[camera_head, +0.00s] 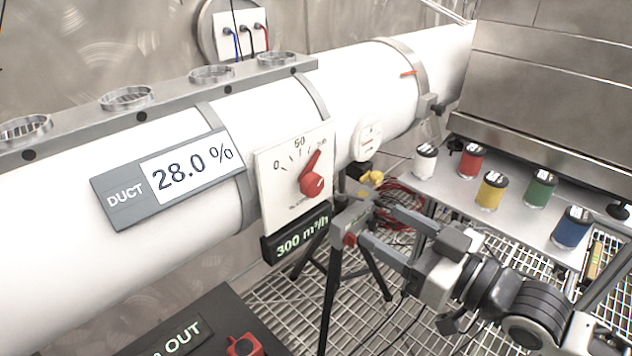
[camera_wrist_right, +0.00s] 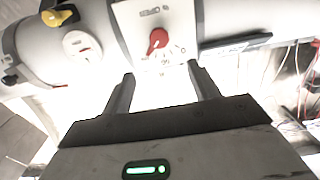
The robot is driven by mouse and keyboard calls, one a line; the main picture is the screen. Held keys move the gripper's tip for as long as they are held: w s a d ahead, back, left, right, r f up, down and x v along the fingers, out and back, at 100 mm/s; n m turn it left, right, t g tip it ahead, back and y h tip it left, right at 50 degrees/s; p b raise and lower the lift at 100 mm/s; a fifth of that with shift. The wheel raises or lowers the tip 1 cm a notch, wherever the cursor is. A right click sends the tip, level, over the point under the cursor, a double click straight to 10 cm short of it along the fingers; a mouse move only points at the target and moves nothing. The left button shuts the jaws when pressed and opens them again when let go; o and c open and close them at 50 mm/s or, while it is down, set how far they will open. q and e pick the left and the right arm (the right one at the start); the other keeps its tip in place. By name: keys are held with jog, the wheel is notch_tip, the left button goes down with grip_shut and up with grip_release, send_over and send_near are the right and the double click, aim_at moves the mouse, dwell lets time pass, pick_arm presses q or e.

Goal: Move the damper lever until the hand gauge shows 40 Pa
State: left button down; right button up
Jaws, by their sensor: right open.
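The damper lever (camera_head: 312,184) is red and mounted on a white dial plate (camera_head: 275,205) on the white duct. It points up and right, between the 50 mark and the dial's upper end. The lever also shows in the right wrist view (camera_wrist_right: 158,40), ahead of the fingers. My right gripper (camera_head: 370,216) is open and empty, right of and below the dial, apart from the lever. Its two fingers show in the wrist view (camera_wrist_right: 161,76). I see no hand gauge reading in Pa. My left gripper is out of view.
A duct display (camera_head: 170,178) reads 28.0 %; a display below the dial (camera_head: 300,238) reads 300 m³/h. A round white fitting (camera_head: 367,138) and yellow knob (camera_head: 373,178) sit beside the dial. A tripod (camera_head: 332,290) stands below. Several coloured cans line a shelf (camera_head: 450,190) at right.

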aim_at(316, 186)
jog(key=p+x, duration=0.1)
jog(key=x, duration=1.4)
jog(key=shift+w+a+f, duration=0.1)
jog(key=shift+w+a, duration=0.05)
